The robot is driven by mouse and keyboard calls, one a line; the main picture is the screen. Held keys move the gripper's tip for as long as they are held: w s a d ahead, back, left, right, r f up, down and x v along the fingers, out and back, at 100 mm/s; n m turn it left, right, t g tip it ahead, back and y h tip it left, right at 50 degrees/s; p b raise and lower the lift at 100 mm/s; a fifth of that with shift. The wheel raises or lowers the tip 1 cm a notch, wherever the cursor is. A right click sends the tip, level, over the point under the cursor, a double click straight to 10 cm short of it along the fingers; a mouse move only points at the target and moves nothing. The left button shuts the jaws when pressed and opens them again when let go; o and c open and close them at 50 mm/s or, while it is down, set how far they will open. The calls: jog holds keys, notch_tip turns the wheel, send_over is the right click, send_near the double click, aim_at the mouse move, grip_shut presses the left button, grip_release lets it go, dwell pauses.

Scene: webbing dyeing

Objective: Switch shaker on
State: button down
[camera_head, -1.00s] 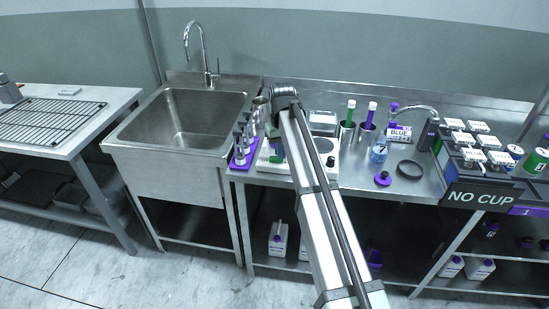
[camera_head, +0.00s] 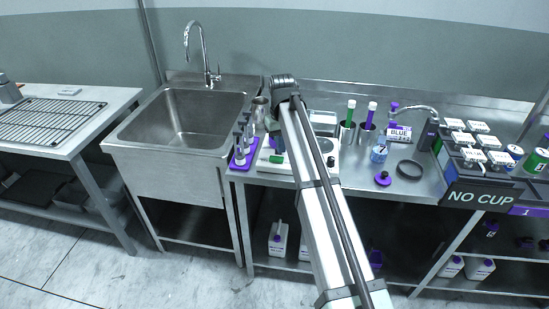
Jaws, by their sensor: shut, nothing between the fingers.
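The shaker seems to be the low white device (camera_head: 292,168) on the steel bench, with a dark round knob (camera_head: 330,161) on its right front. A small green part (camera_head: 277,158) shows at its left front, and I cannot tell if this is its switch. My arm crosses in front of the device and hides its middle. My gripper (camera_head: 272,125) points down over the device's back left, mostly hidden by my arm. It is shut and empty. I cannot tell whether it touches anything.
A purple rack (camera_head: 240,163) with several bottles stands left of the device, and a metal cup (camera_head: 260,107) is behind it. The sink (camera_head: 190,120) is left.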

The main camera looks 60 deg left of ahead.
aim_at(281, 158)
jog(key=shift+r, duration=2)
jog(key=w+d+f+m+g, duration=0.15)
jog(key=w+d+f, duration=0.25)
jog(key=d+f, duration=1.05)
jog(key=w+d+f+m+h, duration=0.1)
jog(key=w+d+f+m, duration=0.25)
jog(key=d+f, duration=1.1)
jog(key=w+d+f+m+g, duration=0.1)
jog(key=w+d+f, duration=0.3)
jog(key=d+f, duration=1.05)
jog(key=s+d+f+m+g, duration=0.1)
jog(key=s+d+f, duration=0.15)
jog(key=d, duration=0.55)
jog(key=s+d+f+m, duration=0.2)
jog(key=s+d, duration=0.2)
jog(key=d, duration=0.4)
jog(key=s+d+f+m+g, duration=0.1)
jog(key=s+d+f, duration=0.2)
jog(key=d, duration=0.4)
jog(key=s+d+f+m+g, duration=0.1)
jog(key=s+d+f+m, duration=0.1)
jog(key=s+d, duration=0.4)
jog(key=s+d+f+m+g+y, duration=0.1)
jog(key=s+d+f+m, duration=0.2)
jog(key=s, duration=1)
jog(key=d+f, duration=0.1)
jog(key=d, duration=0.2)
jog(key=shift+d+f, duration=0.2)
jog(key=shift+d, duration=0.1)
